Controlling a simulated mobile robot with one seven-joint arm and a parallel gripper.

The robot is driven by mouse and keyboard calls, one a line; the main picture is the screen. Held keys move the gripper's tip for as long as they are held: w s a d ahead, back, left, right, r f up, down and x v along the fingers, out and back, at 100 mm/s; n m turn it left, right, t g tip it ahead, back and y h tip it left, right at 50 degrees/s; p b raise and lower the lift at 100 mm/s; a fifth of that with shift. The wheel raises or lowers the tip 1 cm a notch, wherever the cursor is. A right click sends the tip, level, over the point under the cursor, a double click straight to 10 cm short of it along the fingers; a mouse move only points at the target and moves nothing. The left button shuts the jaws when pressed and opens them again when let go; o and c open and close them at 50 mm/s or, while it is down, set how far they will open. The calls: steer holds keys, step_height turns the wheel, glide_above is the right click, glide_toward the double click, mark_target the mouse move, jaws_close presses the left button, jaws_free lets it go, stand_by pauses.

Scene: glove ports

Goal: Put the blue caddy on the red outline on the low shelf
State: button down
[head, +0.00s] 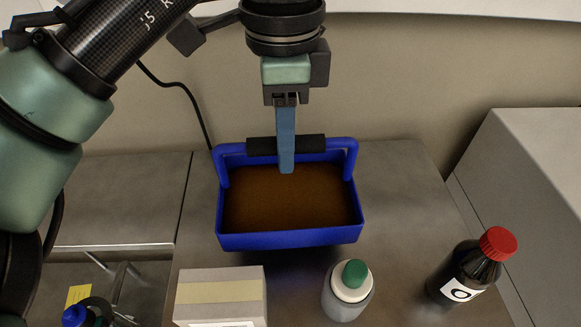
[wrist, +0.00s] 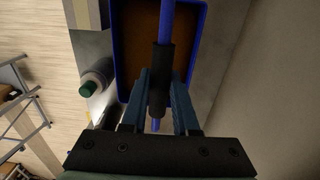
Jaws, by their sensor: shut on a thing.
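The blue caddy (head: 290,238) is an open box with a brown inside and a blue handle with a black grip. In the head view it is over the grey worktop, near the back wall. It looks level. I cannot tell whether its base touches the worktop. My gripper (head: 286,160) points down and is shut on the black handle grip. The wrist view shows both fingers of my gripper (wrist: 160,98) on either side of the grip, and the caddy's blue rim (wrist: 121,60). No red outline or low shelf can be made out in either view.
In front of the caddy stand a cardboard box (head: 221,296), a grey bottle with a green cap (head: 347,292) and a dark bottle with a red cap (head: 470,268). A sink (head: 110,280) is at the left. A large pale block (head: 535,190) stands at the right.

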glide_above(286, 200)
steer(key=shift+w+f+p, duration=0.1)
steer(key=shift+f+p, duration=0.25)
steer(key=shift+f, duration=2.05)
steer(key=c, duration=0.7)
jaws_free()
